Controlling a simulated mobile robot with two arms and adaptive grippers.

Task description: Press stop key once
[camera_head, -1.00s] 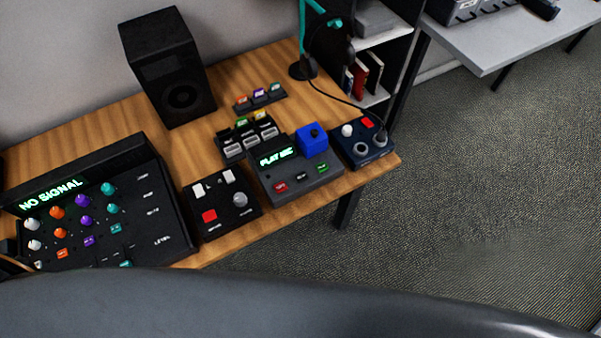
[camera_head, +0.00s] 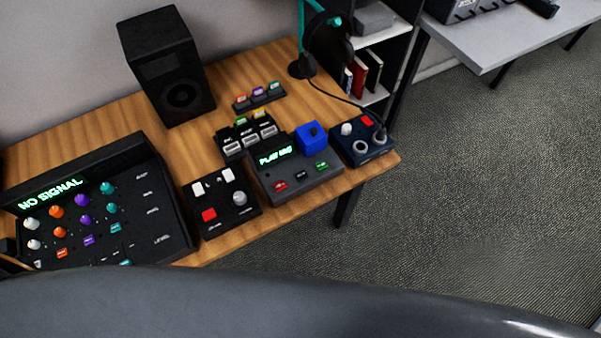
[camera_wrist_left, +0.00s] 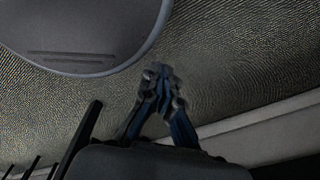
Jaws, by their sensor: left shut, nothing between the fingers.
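A dark grey deck (camera_head: 268,189) stands near the right front of the wooden desk in the head view. It has a lit green display (camera_head: 275,156), a blue block with a dark knob (camera_head: 311,137) and a row of keys on its front. The row holds a red key (camera_head: 280,187), a dark key (camera_head: 301,175) and a green key (camera_head: 321,167). Their labels are too small to read, so I cannot tell which says stop. My left gripper (camera_wrist_left: 160,80) is shut and empty over carpet in the left wrist view. No gripper shows in the head view.
A black box with a red button (camera_head: 209,215) stands left of the deck, a navy box (camera_head: 362,151) right. A large mixer (camera_head: 150,220) reads "NO SIGNAL". A speaker (camera_head: 166,70) and a headphone stand (camera_head: 302,67) are behind. Carpet (camera_head: 480,200) is clear at right.

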